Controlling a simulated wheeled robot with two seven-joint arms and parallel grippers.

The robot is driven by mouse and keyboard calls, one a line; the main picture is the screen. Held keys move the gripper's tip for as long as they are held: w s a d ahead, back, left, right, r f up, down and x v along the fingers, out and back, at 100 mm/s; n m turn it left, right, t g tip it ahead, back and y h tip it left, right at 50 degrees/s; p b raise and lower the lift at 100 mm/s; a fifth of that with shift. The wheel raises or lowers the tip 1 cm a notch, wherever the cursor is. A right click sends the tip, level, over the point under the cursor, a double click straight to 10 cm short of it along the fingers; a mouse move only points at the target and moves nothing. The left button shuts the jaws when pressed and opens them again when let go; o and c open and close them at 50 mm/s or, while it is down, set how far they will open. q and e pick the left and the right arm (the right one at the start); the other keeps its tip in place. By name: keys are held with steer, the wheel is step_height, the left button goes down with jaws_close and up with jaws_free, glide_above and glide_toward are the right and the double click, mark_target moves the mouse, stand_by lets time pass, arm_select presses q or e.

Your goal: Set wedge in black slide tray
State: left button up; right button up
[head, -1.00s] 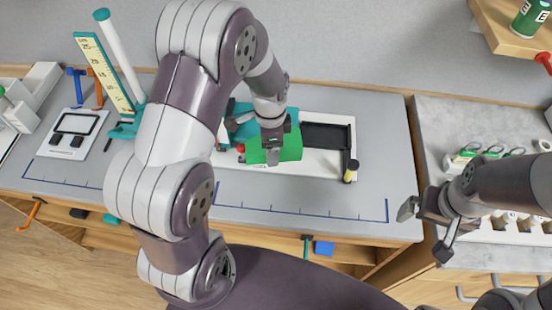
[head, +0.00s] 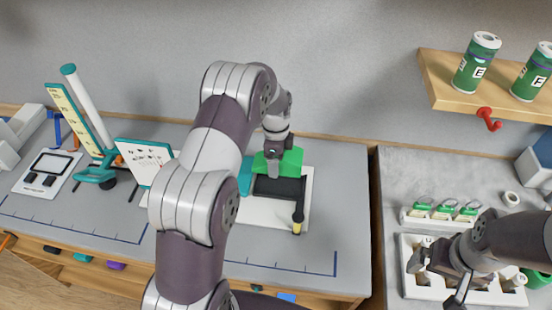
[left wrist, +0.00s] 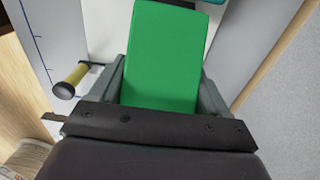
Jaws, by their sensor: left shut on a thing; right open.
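The green wedge (head: 291,162) is held in my left gripper (head: 274,168), whose jaws are closed on it. In the left wrist view the wedge (left wrist: 165,60) fills the space between the fingers. The black slide tray (head: 281,187) lies on a white base on the bench, just in front of the wedge in the head view. The wedge appears above the tray's back edge; I cannot tell whether they touch. My right gripper (head: 434,280) is open and empty, over the right counter.
A teal part (head: 245,176) is left of the tray. A white card stand (head: 146,160) is farther left. A white rack (head: 412,287) is under my right gripper.

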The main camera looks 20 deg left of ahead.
mark_target(275, 187)
arm_select(q)
step_height(275, 187, down, 9)
steer(key=b, duration=0.6)
steer(key=shift+f, duration=0.15)
steer(key=shift+s, duration=0.1)
steer(key=shift+s+f, duration=0.15)
steer(key=shift+f, duration=0.1)
